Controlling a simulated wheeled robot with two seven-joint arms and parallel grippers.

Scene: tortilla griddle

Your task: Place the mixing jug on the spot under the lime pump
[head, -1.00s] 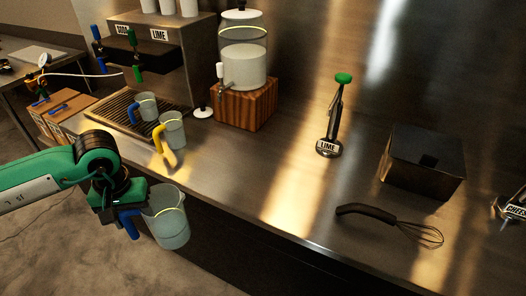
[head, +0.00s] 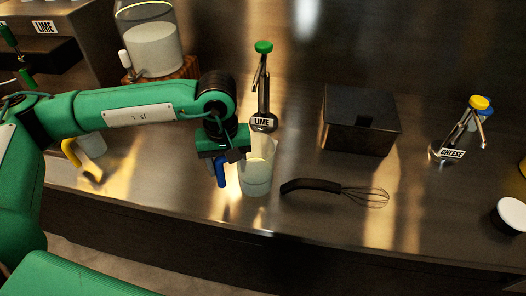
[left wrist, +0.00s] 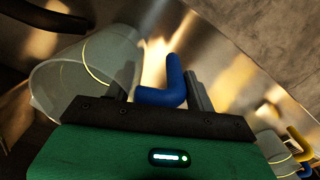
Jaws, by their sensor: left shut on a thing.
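My left gripper (head: 222,165) is shut on the blue handle of the translucent mixing jug (head: 256,172). In the left wrist view the blue handle (left wrist: 168,90) sits between the two fingers, and the jug body (left wrist: 75,82) is to the left. The jug is upright or nearly so, just in front of the lime pump (head: 262,95), which has a green top and a LIME label. The jug covers the counter right below the label; I cannot tell whether its base touches the counter. My right gripper is not in view.
A whisk (head: 325,186) lies just right of the jug. A dark metal box (head: 360,122) and the cheese pump (head: 464,135) stand further right. The counter's front edge (head: 270,232) is close to the jug.

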